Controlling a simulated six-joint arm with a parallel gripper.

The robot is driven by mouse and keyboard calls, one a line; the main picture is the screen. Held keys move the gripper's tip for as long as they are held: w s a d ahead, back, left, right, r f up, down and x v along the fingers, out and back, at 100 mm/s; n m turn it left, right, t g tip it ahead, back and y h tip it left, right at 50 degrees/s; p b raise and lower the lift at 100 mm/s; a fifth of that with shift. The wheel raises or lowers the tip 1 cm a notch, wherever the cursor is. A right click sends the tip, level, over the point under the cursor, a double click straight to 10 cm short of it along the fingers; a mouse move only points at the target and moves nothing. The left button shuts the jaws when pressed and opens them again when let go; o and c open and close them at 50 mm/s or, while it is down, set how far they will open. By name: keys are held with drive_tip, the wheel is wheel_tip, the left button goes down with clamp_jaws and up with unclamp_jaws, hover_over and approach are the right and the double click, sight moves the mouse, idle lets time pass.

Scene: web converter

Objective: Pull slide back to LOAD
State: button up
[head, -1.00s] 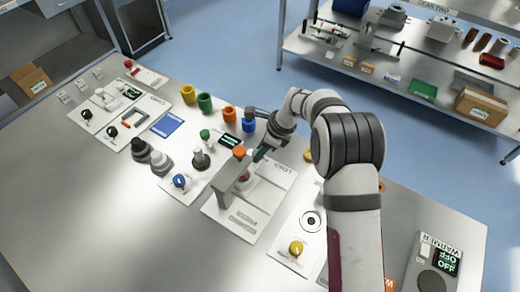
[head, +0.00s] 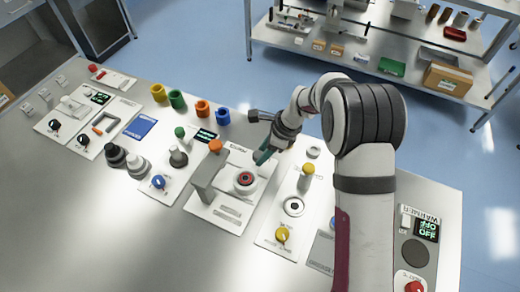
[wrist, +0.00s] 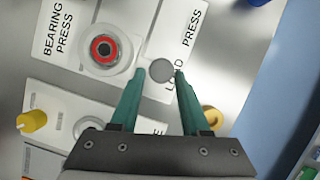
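The bearing press panel (head: 228,214) lies on the bench, with its grey press column (head: 205,183) topped by an orange knob (head: 215,146). The slide's round nest (wrist: 86,62) carries a red ring with a dark centre (wrist: 104,48), also seen in the head view (head: 244,180). The nest stands clear to the right of the press head. My gripper (head: 263,157) is at the nest's far right side. In the wrist view its green fingers (wrist: 160,74) close around a small grey round knob (wrist: 161,71), which partly covers the LOAD lettering. The PRESS lettering is beside it.
A panel with a yellow-topped post (head: 308,171) and yellow dial (head: 282,235) lies right of the press. A green-knobbed station (head: 180,150) and coloured cups (head: 203,109) stand to the left and behind. A warmer (head: 420,238) is at far right. The front left bench is clear.

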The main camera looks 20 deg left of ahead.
drive_tip(key=shift+o, duration=1.4)
drive_tip(key=shift+a, duration=0.1)
drive_tip(key=shift+r, duration=0.1)
drive_tip(key=v, duration=1.5)
drive_tip(key=shift+d+r, duration=0.25)
drive_tip(key=s+d+r+n+h, duration=0.1)
drive_tip(key=s+d+r+n, duration=0.4)
drive_tip(key=s+d, duration=0.65)
drive_tip(key=s+d+f+n, duration=0.1)
drive_tip(key=s+d+n, duration=0.1)
drive_tip(key=s+d, duration=0.2)
drive_tip(key=s+d+f+n+t+h, duration=0.1)
drive_tip(key=s+d, duration=0.3)
drive_tip(key=s, duration=0.7)
drive_tip(key=shift+s+f+n, duration=0.15)
drive_tip(key=shift+f+n, duration=0.05)
drive_tip(key=shift+n, duration=0.5)
